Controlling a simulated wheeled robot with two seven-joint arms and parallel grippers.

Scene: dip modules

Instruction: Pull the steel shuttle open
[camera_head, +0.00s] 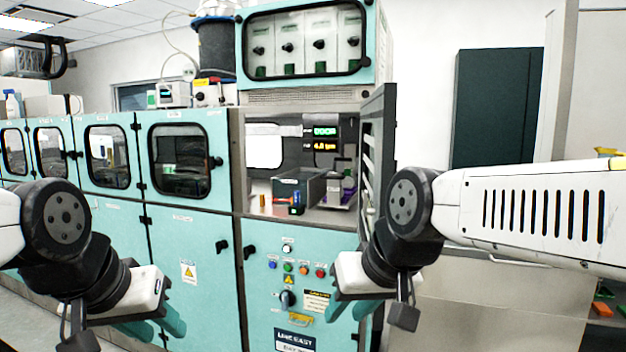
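A grey open-topped metal box, which looks like the steel shuttle (318,186), sits inside the open bay of the teal machine. I cannot tell how far it is drawn out. A red-and-blue object and small orange pieces stand at its left front. My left gripper (152,324) is at the lower left in front of the lower cabinet doors, with its teal fingers apart and empty. My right gripper (353,308) is low in front of the control panel, below and right of the box. Its teal fingers look apart and empty. Neither gripper touches the box.
The bay's dark side door (377,150) stands open on the right, close to my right arm. The control panel (295,275) has several buttons and a knob. Closed windowed doors (184,160) line the left. A purple bottle (348,188) stands right of the box.

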